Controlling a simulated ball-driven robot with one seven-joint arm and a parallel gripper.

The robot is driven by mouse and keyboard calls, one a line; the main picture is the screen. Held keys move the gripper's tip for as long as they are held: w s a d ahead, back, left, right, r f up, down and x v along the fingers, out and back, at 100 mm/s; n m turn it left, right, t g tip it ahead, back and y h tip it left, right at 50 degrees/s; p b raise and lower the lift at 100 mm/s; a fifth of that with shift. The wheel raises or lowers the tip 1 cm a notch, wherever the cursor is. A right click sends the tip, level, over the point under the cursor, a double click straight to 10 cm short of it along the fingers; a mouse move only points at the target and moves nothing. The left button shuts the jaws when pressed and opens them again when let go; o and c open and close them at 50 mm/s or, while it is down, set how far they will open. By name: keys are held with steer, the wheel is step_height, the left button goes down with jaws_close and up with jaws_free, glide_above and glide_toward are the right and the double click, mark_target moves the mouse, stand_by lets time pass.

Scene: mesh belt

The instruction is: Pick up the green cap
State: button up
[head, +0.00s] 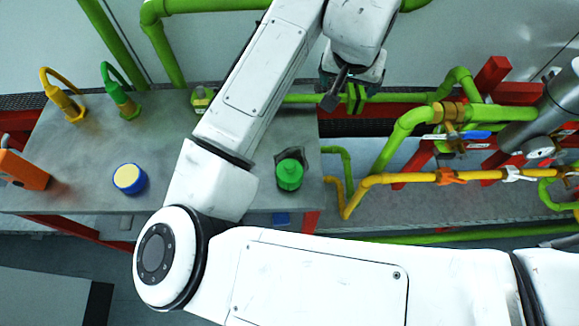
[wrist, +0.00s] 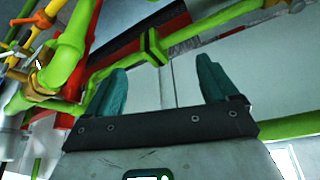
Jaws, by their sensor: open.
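The green cap (head: 289,173) stands on the grey table (head: 85,150), near its right end and right of my arm's elbow. It has a narrower top part, and a dark grey piece shows behind and beside it. My gripper (head: 345,95) is beyond the table's far edge, up and to the right of the green cap, in front of green pipes. In the wrist view my gripper (wrist: 160,80) has its two teal fingers wide apart with nothing between them. The green cap does not show in the wrist view.
A blue and yellow round cap (head: 129,179), a yellow looped piece (head: 66,104), a green looped piece (head: 122,104) and an orange block (head: 22,170) are on the table's left part. Green and yellow pipes (head: 400,179) with valves fill the right side. My arm hides the table's middle.

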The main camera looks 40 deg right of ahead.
mark_target(289, 165)
steer(key=s+a+f+n+g+y, duration=0.1)
steer(key=a+f+y, duration=0.1)
steer(key=a, duration=0.6)
steer(key=s+a+f+n+g+y, duration=0.1)
steer(key=s+a+f+y, duration=0.1)
steer(key=a, duration=0.5)
steer(key=shift+g, duration=0.3)
steer(key=f, duration=0.2)
steer(key=a+f+p, duration=0.1)
steer(key=f, duration=0.1)
steer(key=shift+w+f, duration=0.1)
steer(key=shift+f, duration=0.2)
steer(key=shift+w+a+f+p, duration=0.1)
steer(key=shift+f+p, duration=0.15)
steer(key=shift+f, duration=0.75)
steer(key=shift+s+a+f+p, duration=0.1)
steer(key=shift+f+p, duration=0.1)
steer(key=shift+f, duration=0.75)
steer(key=shift+w+a+f+p, duration=0.1)
steer(key=shift+f+p, duration=0.15)
steer(key=shift+f, duration=0.75)
steer(key=c, duration=1)
steer(key=shift+r, duration=0.1)
